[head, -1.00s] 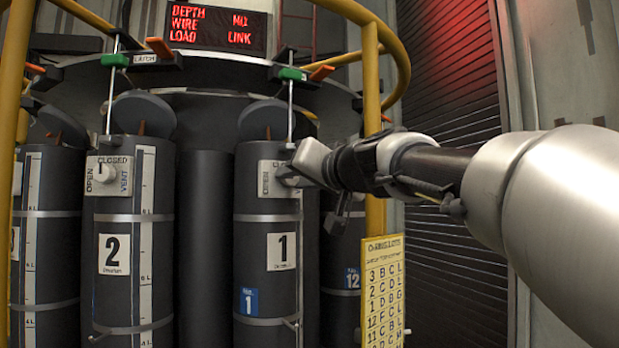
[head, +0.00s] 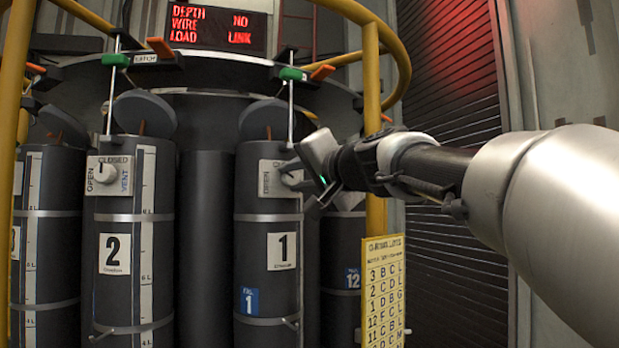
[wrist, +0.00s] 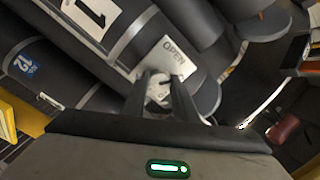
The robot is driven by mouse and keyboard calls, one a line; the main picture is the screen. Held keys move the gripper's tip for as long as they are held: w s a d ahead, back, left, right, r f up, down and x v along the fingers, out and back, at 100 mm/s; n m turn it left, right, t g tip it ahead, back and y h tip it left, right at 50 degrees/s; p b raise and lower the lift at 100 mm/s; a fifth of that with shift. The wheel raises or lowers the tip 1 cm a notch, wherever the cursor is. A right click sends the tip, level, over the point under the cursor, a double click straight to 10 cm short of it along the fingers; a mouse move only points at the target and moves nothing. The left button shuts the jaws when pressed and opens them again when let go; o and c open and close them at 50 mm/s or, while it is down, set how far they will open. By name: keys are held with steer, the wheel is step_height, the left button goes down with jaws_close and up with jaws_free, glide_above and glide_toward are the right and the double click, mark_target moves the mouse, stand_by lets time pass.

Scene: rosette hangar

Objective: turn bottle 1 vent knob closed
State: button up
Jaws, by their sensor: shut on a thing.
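Bottle 1 (head: 268,225) is a dark grey upright cylinder with a white "1" label, right of centre in the head view. Its vent plate (head: 266,180) sits near the top and reads "OPEN" on its left; my gripper covers its right part. The vent knob (head: 291,177) is round and pale, mostly hidden by my fingers. In the wrist view the knob (wrist: 158,90) lies between the fingertips, beside the plate's "OPEN" word. My gripper (head: 297,182) comes in from the right, rolled over, and is shut on the knob. The knob's pointer cannot be made out.
Bottle 2 (head: 125,240) stands to the left with its own vent knob (head: 106,173). A yellow rail post (head: 372,90) rises right behind my wrist. A yellow chart (head: 383,290) hangs below my arm. Green latches (head: 291,74) and orange levers are above.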

steer(key=m+p, duration=0.1)
steer(key=m, duration=0.5)
steer(key=shift+m, duration=0.3)
steer(key=m+p, duration=0.1)
steer(key=m, duration=0.4)
steer(key=shift+m+p, duration=0.3)
steer(key=shift+p, duration=0.05)
steer(key=o, duration=1.1)
steer(key=shift+c, duration=0.2)
steer(key=b+v, duration=0.1)
steer(key=v, duration=1.6)
steer(key=shift+s, duration=0.2)
steer(key=shift+d, duration=0.15)
